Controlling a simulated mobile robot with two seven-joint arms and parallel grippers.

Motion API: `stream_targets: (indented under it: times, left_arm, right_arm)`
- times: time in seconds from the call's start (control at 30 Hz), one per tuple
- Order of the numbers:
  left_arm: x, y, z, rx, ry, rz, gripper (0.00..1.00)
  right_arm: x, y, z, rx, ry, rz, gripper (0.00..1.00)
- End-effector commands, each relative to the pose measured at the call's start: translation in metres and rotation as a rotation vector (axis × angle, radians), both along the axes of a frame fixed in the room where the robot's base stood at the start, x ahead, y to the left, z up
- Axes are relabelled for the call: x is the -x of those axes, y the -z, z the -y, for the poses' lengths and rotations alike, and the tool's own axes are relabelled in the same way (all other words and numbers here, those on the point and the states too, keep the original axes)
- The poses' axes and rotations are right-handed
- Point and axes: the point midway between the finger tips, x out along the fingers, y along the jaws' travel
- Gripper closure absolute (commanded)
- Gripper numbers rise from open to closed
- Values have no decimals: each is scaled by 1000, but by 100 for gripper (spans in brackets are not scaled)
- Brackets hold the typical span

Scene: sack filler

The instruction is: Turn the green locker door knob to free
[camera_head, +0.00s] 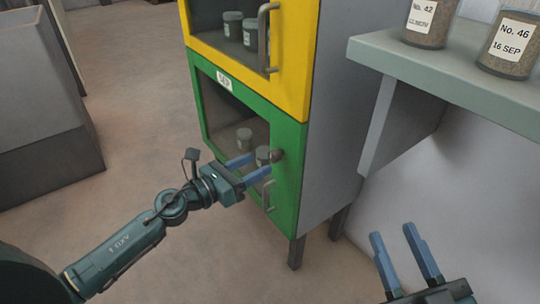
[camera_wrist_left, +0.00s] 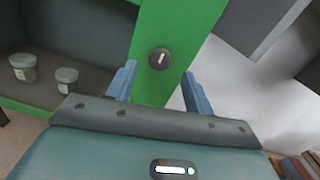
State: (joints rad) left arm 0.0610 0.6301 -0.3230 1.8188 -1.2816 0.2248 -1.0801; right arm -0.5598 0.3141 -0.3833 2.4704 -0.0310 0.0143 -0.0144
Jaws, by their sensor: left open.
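The green locker door (camera_head: 290,180) is the lower door of the cabinet and looks closed, with a window and a "SEP" label. Its dark round knob (camera_head: 277,155) sits on the right frame of the door. In the left wrist view the knob (camera_wrist_left: 159,60) has a pale mark, slightly tilted from upright. My left gripper (camera_head: 261,164) is open in front of the knob. In the left wrist view the knob lies between and just beyond the fingertips (camera_wrist_left: 159,72); I cannot tell whether they touch it. My right gripper (camera_head: 392,231) is open and empty at the lower right.
The green door's bar handle (camera_head: 269,196) is just below the knob. A yellow door (camera_head: 296,60) with its own handle (camera_head: 263,40) is above. Jars (camera_head: 244,138) show behind the green door's window. A shelf (camera_head: 450,75) with labelled jars (camera_head: 506,50) juts out at right.

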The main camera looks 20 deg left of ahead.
Motion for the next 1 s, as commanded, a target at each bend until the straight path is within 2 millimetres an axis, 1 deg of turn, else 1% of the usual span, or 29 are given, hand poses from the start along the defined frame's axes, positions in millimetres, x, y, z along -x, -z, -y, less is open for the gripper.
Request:
stream_targets:
  times: [0.03,0.1,0.3,0.43,0.7,1.0]
  left_arm:
    - [-9,-2,6,1,-2,4,48]
    - [-19,-2,13,2,0,2,48]
    - [-38,0,27,1,0,0,48]
    - [-43,0,30,2,-1,0,48]
    - [-43,0,31,2,0,-1,48]
    - [-43,0,31,2,0,-1,72]
  right_arm:
    - [1,1,0,-2,0,-10,64]
    - [1,2,0,-3,0,-19,64]
    - [2,4,0,-3,0,-32,64]
    - [2,5,0,-2,0,-34,64]
    - [2,5,-1,-2,0,-35,64]
    - [2,5,-1,-2,-1,-36,64]
